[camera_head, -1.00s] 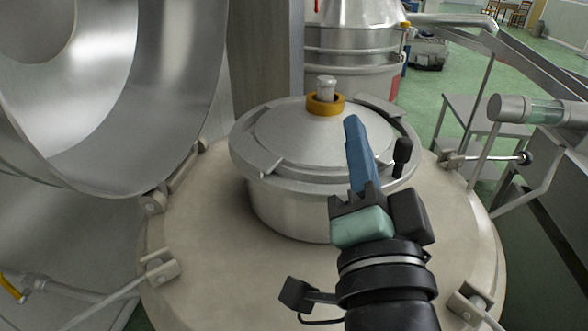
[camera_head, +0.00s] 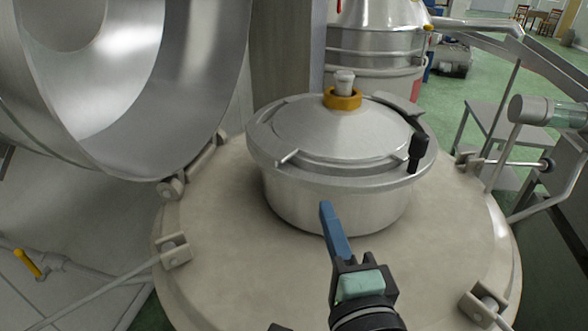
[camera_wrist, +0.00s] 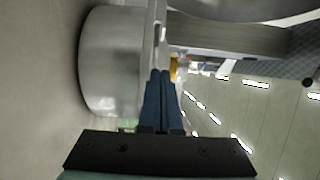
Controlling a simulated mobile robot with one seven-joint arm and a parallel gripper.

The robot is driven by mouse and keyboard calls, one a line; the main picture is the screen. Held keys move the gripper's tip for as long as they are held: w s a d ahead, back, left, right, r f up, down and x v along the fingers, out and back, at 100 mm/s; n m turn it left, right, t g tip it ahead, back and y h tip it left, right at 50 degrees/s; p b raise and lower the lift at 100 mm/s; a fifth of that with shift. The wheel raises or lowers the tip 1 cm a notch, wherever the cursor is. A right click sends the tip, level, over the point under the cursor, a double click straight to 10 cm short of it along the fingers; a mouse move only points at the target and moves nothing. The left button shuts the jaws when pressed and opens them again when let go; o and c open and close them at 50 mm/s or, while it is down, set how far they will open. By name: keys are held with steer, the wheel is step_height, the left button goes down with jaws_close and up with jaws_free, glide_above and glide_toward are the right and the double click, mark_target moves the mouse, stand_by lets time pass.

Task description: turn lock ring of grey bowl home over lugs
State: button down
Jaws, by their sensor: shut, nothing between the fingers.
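The grey metal bowl (camera_head: 335,209) stands on a round beige top, with a domed lid (camera_head: 340,131) on it. The lock ring (camera_head: 272,150) runs around the lid's edge and carries a black upright knob (camera_head: 418,146) at its right front. Small raised tabs show on the ring. My gripper (camera_head: 326,206), with blue fingers, is shut and empty in front of the bowl's lower wall, below the ring. In the wrist view the shut fingers (camera_wrist: 160,76) overlap the side of the bowl (camera_wrist: 108,60). I cannot tell whether they touch it.
The beige round top (camera_head: 215,240) has clear room left and front of the bowl, with clamp brackets (camera_head: 173,250) at its edge. A large open metal drum (camera_head: 190,80) stands at left. A pipe with a sight glass (camera_head: 550,111) is at right.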

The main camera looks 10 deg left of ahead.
steer(key=p, duration=0.2)
glide_toward(289, 158)
steer(key=w+d, duration=0.1)
steer(key=w, duration=0.3)
steer(key=shift+w+a+p, duration=0.3)
steer(key=shift+a+p, duration=0.05)
steer(key=shift+a, duration=0.15)
steer(key=shift+w+a+p, duration=0.35)
steer(key=shift+a, duration=0.2)
steer(key=shift+w+a+f, duration=0.15)
steer(key=shift+w+a, duration=0.05)
steer(key=shift+a, duration=0.3)
steer(key=shift+a+p, duration=0.1)
steer(key=shift+p, duration=0.25)
